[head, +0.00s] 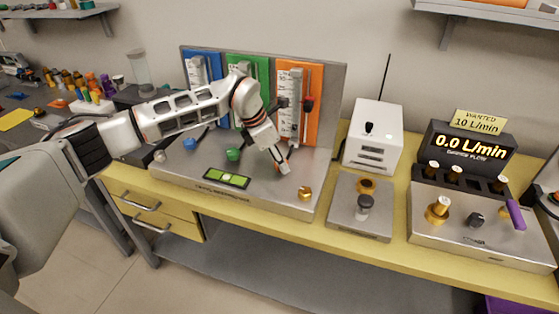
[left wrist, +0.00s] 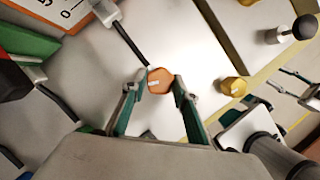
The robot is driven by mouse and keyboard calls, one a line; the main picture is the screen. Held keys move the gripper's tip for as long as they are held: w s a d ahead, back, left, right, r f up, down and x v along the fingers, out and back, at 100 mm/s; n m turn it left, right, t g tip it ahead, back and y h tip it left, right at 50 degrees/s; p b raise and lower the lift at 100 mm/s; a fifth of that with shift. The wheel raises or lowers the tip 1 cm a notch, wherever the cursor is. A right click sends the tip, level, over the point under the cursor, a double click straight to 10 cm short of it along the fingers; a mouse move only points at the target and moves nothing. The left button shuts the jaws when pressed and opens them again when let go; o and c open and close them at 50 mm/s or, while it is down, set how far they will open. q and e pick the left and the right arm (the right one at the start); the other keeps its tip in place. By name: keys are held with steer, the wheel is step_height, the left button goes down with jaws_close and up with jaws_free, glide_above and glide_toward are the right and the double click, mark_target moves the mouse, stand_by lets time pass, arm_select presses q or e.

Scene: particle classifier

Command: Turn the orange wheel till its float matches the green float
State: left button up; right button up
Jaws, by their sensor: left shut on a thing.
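The orange wheel (left wrist: 160,80) is a small six-sided knob with a white mark, seen in the left wrist view on the metal base plate. My left gripper (head: 283,168) reaches down onto it in the head view and mostly hides it there. Its fingers (left wrist: 160,84) are shut on the wheel, one at each side. The orange panel (head: 315,85) stands behind with a white scale (head: 291,105) and a dark and red part (head: 308,104) beside it. The green panel (head: 262,72) is partly covered by my arm. I cannot make out either float's height.
A green wheel (head: 233,155), a blue wheel (head: 190,144) and a gold knob (head: 305,192) are on the same base. A white box (head: 373,135) and a flow readout (head: 467,147) showing 0.0 L/min stand right.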

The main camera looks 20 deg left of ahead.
arm_select(q)
steer(key=n+y+p, duration=0.1)
steer(key=n, duration=0.1)
steer(key=shift+d+r+n+t+p, duration=0.1)
steer(key=shift+n+t+p, duration=0.2)
steer(key=shift+p, duration=0.05)
steer(key=n, duration=0.2)
steer(key=shift+n+t+y+p, duration=0.3)
steer(key=shift+y+p, duration=0.05)
steer(key=shift+y, duration=0.05)
steer(key=n+y, duration=0.1)
steer(key=n, duration=0.3)
steer(key=shift+s+d+n+y, duration=0.1)
steer(key=shift+d+n+y, duration=0.1)
steer(key=shift+n+y, duration=0.15)
steer(key=shift+d+n+y+b, duration=0.1)
steer(key=shift+n+y+b, duration=0.55)
steer(key=shift+n, duration=1.5)
steer(key=shift+y, duration=0.3)
steer(key=o, duration=1.1)
